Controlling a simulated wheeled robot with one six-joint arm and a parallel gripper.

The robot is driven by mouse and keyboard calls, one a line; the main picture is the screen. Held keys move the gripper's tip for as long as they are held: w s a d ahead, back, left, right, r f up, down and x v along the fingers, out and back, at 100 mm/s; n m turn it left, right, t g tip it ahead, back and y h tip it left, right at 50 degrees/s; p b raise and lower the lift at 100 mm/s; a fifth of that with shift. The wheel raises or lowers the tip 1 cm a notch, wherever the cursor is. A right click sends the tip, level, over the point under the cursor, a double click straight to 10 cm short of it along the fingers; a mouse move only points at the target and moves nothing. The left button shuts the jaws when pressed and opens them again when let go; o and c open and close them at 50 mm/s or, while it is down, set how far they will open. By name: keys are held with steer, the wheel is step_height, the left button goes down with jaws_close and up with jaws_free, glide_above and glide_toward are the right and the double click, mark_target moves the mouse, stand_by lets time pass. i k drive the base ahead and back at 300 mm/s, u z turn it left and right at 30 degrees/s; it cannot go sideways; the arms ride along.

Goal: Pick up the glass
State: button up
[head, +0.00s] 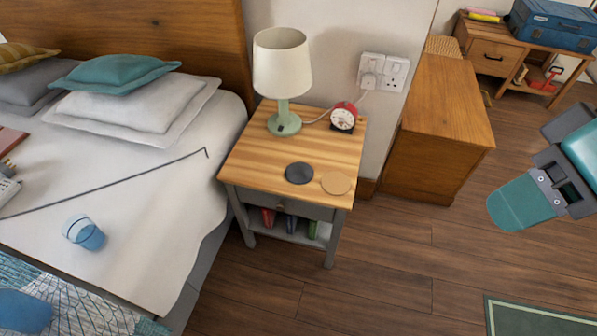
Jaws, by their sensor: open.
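The glass (84,232) is a small tumbler with blue in its lower part. It sits tilted on the white bedding of the bed (150,250), near the lower left of the head view. My gripper (522,204) is at the far right, over the wooden floor, with teal and grey parts. It is open, nothing shows in it, and it is far from the glass, with the nightstand between them in the picture. Part of my arm is cut off by the right edge.
A nightstand (262,160) holds a lamp (282,75), a red alarm clock (343,117), a dark coaster (299,173) and a tan coaster (336,183). A thin dark rod (110,183) lies on the bed. A wooden cabinet (440,120) stands behind. Floor at lower middle is clear.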

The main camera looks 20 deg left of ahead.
mark_target(80, 229)
steer(key=u, duration=2.2)
steer(key=k, duration=0.65)
steer(key=u, duration=0.45)
steer(key=i, duration=1.5)
steer(key=z, duration=0.4)
